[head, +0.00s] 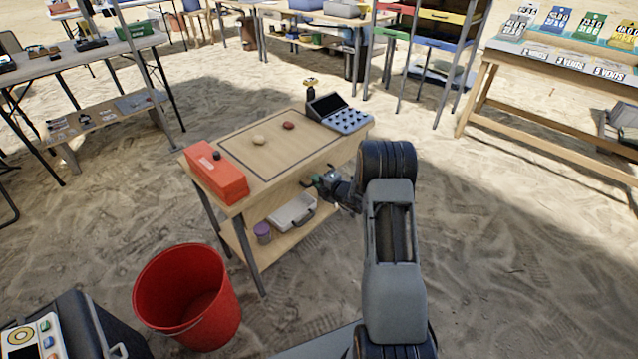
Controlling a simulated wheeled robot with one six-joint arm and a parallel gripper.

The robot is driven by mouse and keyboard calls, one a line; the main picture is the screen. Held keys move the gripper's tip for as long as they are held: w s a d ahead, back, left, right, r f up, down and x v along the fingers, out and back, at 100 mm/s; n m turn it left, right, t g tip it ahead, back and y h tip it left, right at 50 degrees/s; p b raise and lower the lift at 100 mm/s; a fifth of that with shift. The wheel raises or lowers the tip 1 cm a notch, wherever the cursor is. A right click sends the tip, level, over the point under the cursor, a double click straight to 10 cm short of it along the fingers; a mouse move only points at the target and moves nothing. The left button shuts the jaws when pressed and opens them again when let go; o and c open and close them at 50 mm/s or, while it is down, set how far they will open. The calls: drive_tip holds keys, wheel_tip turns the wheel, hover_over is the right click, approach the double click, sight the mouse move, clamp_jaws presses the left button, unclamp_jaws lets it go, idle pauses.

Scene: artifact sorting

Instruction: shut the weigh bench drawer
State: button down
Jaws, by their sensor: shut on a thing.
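The weigh bench (283,158) is a small wooden table in the middle of the head view, with a dark rectangle outlined on its top. Its drawer front (283,194) is on the side facing me, below the top. My gripper (311,183) is at this front, shut on the drawer handle, which the jaws mostly hide. My arm comes in from the lower right. How far the drawer stands out cannot be told from this view.
On the bench are a red box (216,177), two stones (259,140) (289,125) and a keypad device (340,113). A white case (292,213) and a purple jar (262,233) sit on its lower shelf. A red bucket (188,295) stands front left. Sand right of the bench is clear.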

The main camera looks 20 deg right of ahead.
drive_tip(key=c, duration=1.2)
unclamp_jaws()
drive_tip(key=shift+w+a, duration=0.1)
drive_tip(key=shift+w, duration=0.1)
drive_tip(key=p+v, duration=0.4)
drive_tip(key=v, duration=0.9)
drive_tip(key=shift+s, duration=0.4)
drive_tip(key=shift+r, duration=0.15)
